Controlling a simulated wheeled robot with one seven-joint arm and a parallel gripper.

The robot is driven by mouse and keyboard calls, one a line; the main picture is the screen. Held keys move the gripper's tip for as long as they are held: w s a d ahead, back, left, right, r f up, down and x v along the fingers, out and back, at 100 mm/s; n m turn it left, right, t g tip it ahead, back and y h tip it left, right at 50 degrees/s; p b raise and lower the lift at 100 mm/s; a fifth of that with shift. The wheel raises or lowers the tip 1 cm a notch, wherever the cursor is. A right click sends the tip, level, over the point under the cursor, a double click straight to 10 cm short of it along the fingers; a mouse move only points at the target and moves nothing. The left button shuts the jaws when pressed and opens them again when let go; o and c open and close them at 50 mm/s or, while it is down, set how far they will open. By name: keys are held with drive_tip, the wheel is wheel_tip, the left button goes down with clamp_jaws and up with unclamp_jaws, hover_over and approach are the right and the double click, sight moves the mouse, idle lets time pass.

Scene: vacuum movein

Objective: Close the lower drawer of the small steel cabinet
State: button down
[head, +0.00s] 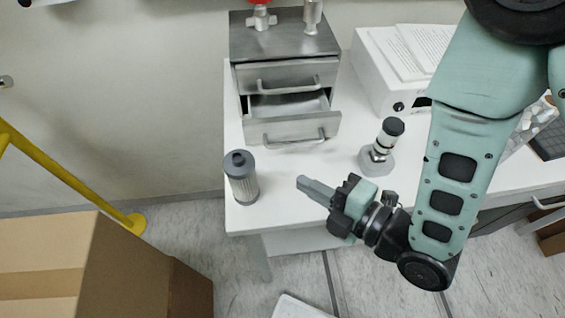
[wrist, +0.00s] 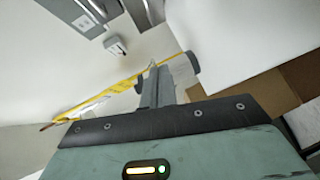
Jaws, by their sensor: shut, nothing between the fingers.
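The small steel cabinet (head: 285,42) stands on the white table at the back. Its upper drawer (head: 287,75) looks shut. Its lower drawer (head: 292,129) is pulled out toward the viewer, with its inside partly visible and a bar handle on its front. My gripper (head: 303,183) is in front of the drawer and below it in the head view, clear of it, fingers together and pointing left. The gripper fingers (wrist: 155,85) also show in the wrist view, shut and empty. I cannot identify the lower drawer in the wrist view.
A grey filter cartridge (head: 241,177) stands at the table's front left corner. A small fitting with a black cap (head: 379,148) stands right of the drawer. A white box (head: 385,72) is right of the cabinet. A cardboard box (head: 60,262) and yellow rail (head: 62,172) are at left.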

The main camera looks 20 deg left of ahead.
drive_tip(key=shift+w+a+f+b, duration=0.1)
drive_tip(key=shift+a+f+b, duration=0.15)
drive_tip(key=shift+a, duration=0.15)
drive_tip(key=shift+w+a+f+b, duration=0.15)
drive_tip(key=shift+a+b, duration=0.1)
drive_tip(key=shift+a, duration=0.15)
drive_tip(key=a+b, duration=0.1)
drive_tip(key=b, duration=0.3)
drive_tip(key=shift+w+a+f, duration=0.15)
drive_tip(key=b, duration=0.3)
drive_tip(key=shift+a, duration=0.35)
drive_tip(key=shift+a+b, duration=0.1)
drive_tip(key=shift+b, duration=0.5)
drive_tip(key=shift+r+p+x, duration=0.1)
drive_tip(key=shift+p+x, duration=0.3)
drive_tip(key=shift+x, duration=0.2)
drive_tip(key=shift+r+p+x, duration=0.15)
drive_tip(key=shift+p+x, duration=0.2)
drive_tip(key=shift+x, duration=0.25)
drive_tip(key=w, duration=0.1)
drive_tip(key=w+a, duration=0.1)
drive_tip(key=p, duration=0.1)
drive_tip(key=shift+w+a+f, duration=0.25)
drive_tip(key=shift+w+f, duration=0.15)
drive_tip(key=shift+w+a+f, duration=0.2)
drive_tip(key=shift+w, duration=0.2)
